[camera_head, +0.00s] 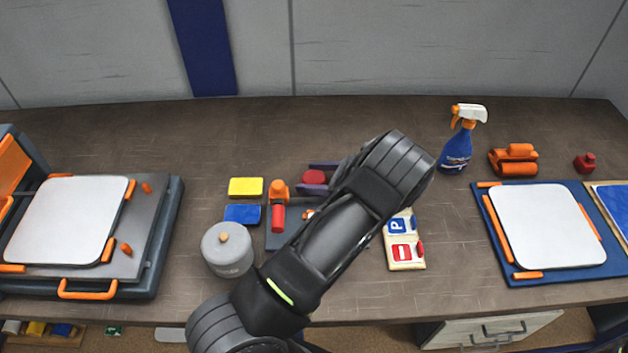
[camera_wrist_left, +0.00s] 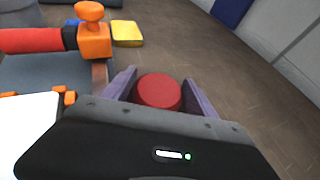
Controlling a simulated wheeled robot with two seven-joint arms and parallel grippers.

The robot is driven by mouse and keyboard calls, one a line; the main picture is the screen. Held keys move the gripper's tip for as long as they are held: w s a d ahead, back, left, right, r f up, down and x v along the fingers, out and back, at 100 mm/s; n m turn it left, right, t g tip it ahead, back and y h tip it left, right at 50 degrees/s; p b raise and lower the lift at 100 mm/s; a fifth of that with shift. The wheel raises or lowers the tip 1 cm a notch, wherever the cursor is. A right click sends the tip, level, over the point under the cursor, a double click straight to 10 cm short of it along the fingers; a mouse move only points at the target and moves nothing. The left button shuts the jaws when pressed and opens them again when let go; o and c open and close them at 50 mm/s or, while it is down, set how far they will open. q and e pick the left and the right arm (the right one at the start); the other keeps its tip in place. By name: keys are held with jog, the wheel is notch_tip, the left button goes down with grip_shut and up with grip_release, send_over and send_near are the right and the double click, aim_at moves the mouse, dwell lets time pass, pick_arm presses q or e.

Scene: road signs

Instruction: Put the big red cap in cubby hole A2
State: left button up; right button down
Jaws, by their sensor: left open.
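A round red cap (camera_head: 313,177), likely the big one, sits on the table near the middle, partly hidden by my left arm. My left gripper (camera_head: 318,178) is open, with one purple finger on each side of the cap. In the left wrist view the cap (camera_wrist_left: 158,92) shows between the two spread fingers (camera_wrist_left: 160,95); whether they touch it I cannot tell. I cannot make out a cubby hole marked A2. My right gripper is not in view.
A red and orange tool (camera_head: 278,205), yellow block (camera_head: 246,187), blue block (camera_head: 242,214) and grey pot (camera_head: 228,250) stand left of my arm. Sign cards (camera_head: 404,240) lie right of it. A spray bottle (camera_head: 458,145) and small red object (camera_head: 585,163) stand farther right.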

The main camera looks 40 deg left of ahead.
aim_at(313, 177)
pick_arm(q)
jog(key=shift+c, duration=0.4)
jog(key=c, duration=1)
notch_tip(313, 177, up, 10)
jog(key=shift+c, duration=0.2)
dwell(0.6)
